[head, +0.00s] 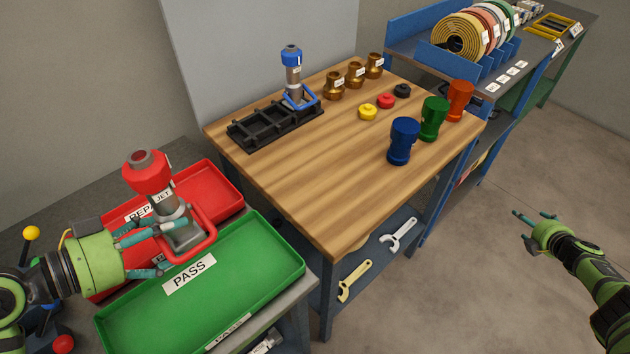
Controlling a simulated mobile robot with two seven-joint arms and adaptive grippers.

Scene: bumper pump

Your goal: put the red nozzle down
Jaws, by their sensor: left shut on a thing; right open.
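The red nozzle (150,176) has a red bumper on top, a grey body marked JET and a red bail handle. It is upright. My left gripper (172,247) is shut on its grey body, with the teal fingers around it. The nozzle appears over the border between the red tray (222,186) and the green PASS tray (268,262); I cannot tell whether it touches either. The red tray's label is partly hidden behind the nozzle. My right gripper (534,217) is open and empty at the right, over the floor.
On the wooden table (310,190), a blue nozzle (293,80) stands in a black rack (262,130). Brass fittings (355,74), small caps (368,112) and coloured bumpers (403,142) are also there. Wrenches (398,235) lie on the lower shelf. The table's front is clear.

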